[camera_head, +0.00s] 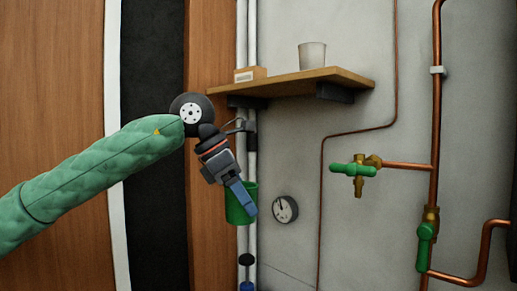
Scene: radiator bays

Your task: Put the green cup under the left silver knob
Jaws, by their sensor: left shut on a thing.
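My left gripper (245,199) comes in from the left and is shut on the green cup (236,214). The cup hangs upright in front of the white vertical pipes, left of the round gauge, and the fingers cover part of it. A small silver-grey fitting (238,125) shows on the pipes just above and beside my wrist. My wrist hides part of that area, and I cannot tell whether this is the left silver knob. No other silver knob is clearly visible. My right gripper is out of view.
A wooden shelf (318,82) above holds a grey cup (312,56) and a small box (250,74). A gauge (285,209) is on the wall. Copper pipes with green-handled valves (353,170) stand at right. Dark (246,260) and blue (247,286) knobs sit low on the white pipes.

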